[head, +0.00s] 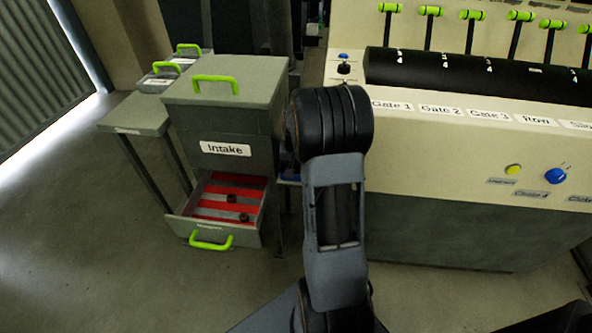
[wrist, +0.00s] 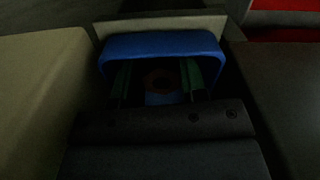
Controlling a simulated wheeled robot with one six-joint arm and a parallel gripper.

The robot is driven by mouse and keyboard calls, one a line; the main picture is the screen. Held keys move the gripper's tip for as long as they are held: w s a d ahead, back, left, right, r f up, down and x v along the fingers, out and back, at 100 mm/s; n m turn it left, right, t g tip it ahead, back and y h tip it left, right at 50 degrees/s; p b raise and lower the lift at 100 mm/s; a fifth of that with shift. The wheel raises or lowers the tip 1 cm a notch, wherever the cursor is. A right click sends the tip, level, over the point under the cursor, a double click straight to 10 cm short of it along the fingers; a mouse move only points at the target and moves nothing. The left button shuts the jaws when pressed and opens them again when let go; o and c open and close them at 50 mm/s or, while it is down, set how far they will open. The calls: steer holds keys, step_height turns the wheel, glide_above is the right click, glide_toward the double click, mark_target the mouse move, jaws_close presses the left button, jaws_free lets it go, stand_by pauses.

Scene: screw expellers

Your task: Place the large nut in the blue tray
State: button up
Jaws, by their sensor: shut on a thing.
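In the wrist view the blue tray (wrist: 160,44) lies straight ahead, its far rim and sides framing my gripper (wrist: 157,82). My gripper's green-edged fingers are shut on a dark brown ring-shaped piece, the large nut (wrist: 158,76). The nut shows against the blue of the tray, in deep shadow; I cannot tell whether it touches the tray floor. In the head view my arm hides the gripper and the nut. Only a sliver of the blue tray (head: 290,178) shows there, between the Intake cabinet and my arm.
The Intake cabinet (head: 223,122) stands left of my arm, its lower drawer (head: 183,221) pulled out, with a red-striped bottom and two small dark pieces (head: 231,198). The large cream machine (head: 470,150) stands at the right. The narrow gap between them holds my arm's end. Floor in front is clear.

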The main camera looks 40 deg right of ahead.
stand_by(0.3)
steer(key=o, duration=0.6)
steer(key=shift+f, duration=0.15)
step_height(320, 180, up, 12)
steer(key=p, duration=0.3)
steer(key=shift+r, duration=0.2)
